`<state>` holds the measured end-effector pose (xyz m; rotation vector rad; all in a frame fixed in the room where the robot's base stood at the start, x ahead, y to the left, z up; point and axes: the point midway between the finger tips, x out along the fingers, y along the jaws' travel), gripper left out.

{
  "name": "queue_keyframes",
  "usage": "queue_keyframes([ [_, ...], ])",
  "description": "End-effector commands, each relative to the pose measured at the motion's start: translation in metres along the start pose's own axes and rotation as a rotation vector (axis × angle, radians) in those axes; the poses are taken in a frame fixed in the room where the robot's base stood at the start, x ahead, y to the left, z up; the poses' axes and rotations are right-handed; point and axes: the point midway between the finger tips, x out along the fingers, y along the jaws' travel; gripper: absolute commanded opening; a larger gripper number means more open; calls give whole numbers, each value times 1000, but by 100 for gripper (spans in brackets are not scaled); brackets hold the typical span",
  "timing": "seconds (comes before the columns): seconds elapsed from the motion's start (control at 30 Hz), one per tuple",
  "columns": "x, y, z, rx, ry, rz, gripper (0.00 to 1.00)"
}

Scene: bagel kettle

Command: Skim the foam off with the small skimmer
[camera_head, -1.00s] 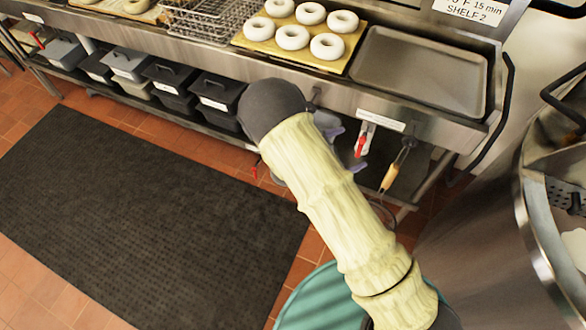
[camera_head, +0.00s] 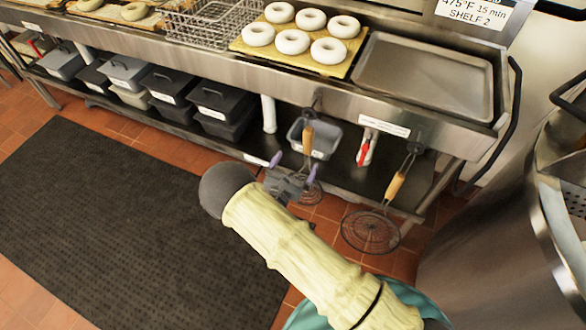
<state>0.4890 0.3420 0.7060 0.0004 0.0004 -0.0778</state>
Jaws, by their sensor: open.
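The small skimmer hangs from a hook on the counter front, its wooden handle (camera_head: 307,139) upright and its wire head (camera_head: 312,192) low, partly hidden behind my gripper. My gripper (camera_head: 294,166) is open, its two purple-tipped fingers pointing toward the counter on either side of the lower handle in the picture. I cannot tell whether the handle is between them in depth. A larger skimmer (camera_head: 372,231) with a wide round wire head hangs to the right. The steel kettle (camera_head: 490,235) stands at the right, cut off by the frame; its foam cannot be made out clearly.
A red-handled valve (camera_head: 364,153) sits between the skimmers. A grey bin (camera_head: 318,141) stands behind the small skimmer, with several dark bins further left. Bagels lie on a yellow board (camera_head: 341,68) beside an empty tray (camera_head: 425,75). A black mat (camera_head: 120,220) covers open floor.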

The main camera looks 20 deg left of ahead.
Motion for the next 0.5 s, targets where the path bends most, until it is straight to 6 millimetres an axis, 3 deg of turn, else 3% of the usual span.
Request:
queue_keyframes([
  [0.5, 62, 0, -1, 1, -2, -1, 100],
])
